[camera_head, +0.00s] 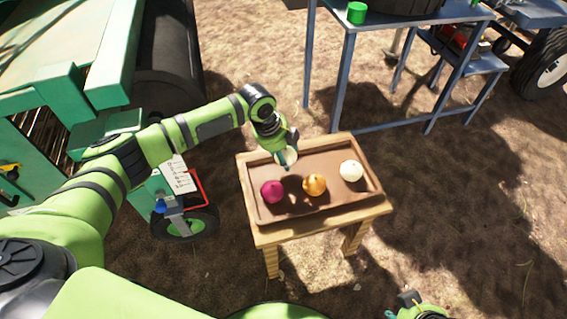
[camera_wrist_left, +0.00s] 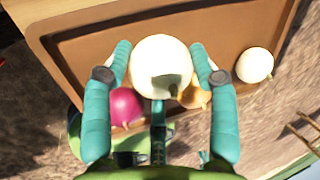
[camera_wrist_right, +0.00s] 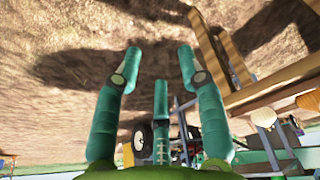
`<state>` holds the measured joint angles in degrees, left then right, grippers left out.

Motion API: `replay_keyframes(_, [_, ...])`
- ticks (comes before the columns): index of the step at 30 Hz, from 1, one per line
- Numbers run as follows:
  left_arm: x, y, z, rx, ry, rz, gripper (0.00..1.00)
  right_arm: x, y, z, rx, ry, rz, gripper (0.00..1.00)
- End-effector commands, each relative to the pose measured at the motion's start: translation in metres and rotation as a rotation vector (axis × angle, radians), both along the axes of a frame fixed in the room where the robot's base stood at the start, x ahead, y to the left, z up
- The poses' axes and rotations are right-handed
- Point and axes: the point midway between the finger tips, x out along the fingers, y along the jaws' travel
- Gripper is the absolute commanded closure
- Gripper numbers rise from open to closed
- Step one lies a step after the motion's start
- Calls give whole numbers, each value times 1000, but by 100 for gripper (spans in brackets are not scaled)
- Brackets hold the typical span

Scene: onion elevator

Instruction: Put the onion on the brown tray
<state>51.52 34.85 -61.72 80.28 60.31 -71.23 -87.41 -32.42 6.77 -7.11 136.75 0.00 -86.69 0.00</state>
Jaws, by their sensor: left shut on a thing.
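My left gripper (camera_head: 284,160) is shut on a white onion (camera_head: 290,156). In the left wrist view the onion (camera_wrist_left: 161,66) sits between the two teal fingers. It is over the back left part of the brown tray (camera_head: 318,211); I cannot tell whether it touches the tray. On the tray lie a purple-red onion (camera_head: 272,191), a yellow-orange onion (camera_head: 314,185) and another white onion (camera_head: 351,171), in a row. The left wrist view shows the other white onion (camera_wrist_left: 254,65) to the right. My right gripper (camera_wrist_right: 158,62) is open and empty, away from the tray.
The tray rests on a small wooden table (camera_head: 290,236). A blue-grey metal bench (camera_head: 400,22) with a green cup (camera_head: 357,12) stands behind it. Green machinery (camera_head: 60,90) with a wheel is at the left. Bare ground lies right of the table.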

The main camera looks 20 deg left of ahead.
Motion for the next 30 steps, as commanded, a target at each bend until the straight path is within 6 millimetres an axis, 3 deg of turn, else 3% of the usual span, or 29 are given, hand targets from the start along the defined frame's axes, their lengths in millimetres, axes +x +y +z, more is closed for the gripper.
replay_keyframes(4, [-1, 0, -24, 1, 2, 0, 77, -1, 0, 15, 3, -29, 1, 60])
replay_keyframes(9, [-1, 0, -35, 2, 1, 0, 77, 24, 8, 25, 23, -156, 17, 60])
replay_keyframes(24, [-1, 0, -40, 1, 1, 0, 77, 34, 12, 30, 31, -208, 22, 60])
replay_keyframes(25, [-1, 0, -39, 1, 2, 0, 29, 34, 12, 30, 32, -209, 22, 60])
replay_keyframes(26, [-1, 0, -39, 1, 2, 0, 17, 34, 12, 30, 32, -209, 22, 60])
replay_keyframes(30, [-1, 0, -39, 1, 2, 0, 17, 34, 12, 30, 31, -208, 22, 60])
